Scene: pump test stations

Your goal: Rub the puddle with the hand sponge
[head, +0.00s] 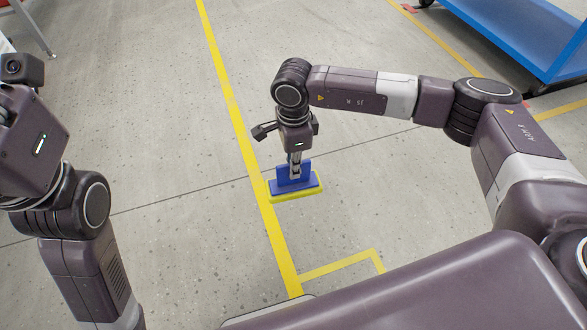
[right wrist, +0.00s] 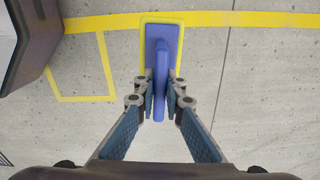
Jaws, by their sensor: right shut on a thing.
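The hand sponge (head: 310,185) has a blue back with an upright blue grip and a yellow pad underneath. It also shows in the right wrist view (right wrist: 150,32). My right gripper (head: 295,171) points down and is shut on the blue grip, with a finger on each side in the right wrist view (right wrist: 160,104). The sponge is at or just above the floor, by the yellow line; I cannot tell whether it touches. No puddle can be made out in either view. My left gripper's body (head: 30,135) shows at the left edge; its fingers are out of sight.
A long yellow floor line (head: 229,100) runs past the sponge, with a yellow corner marking (head: 340,264) nearer me. A blue cart (head: 525,30) stands at the upper right. The grey floor around the sponge is clear.

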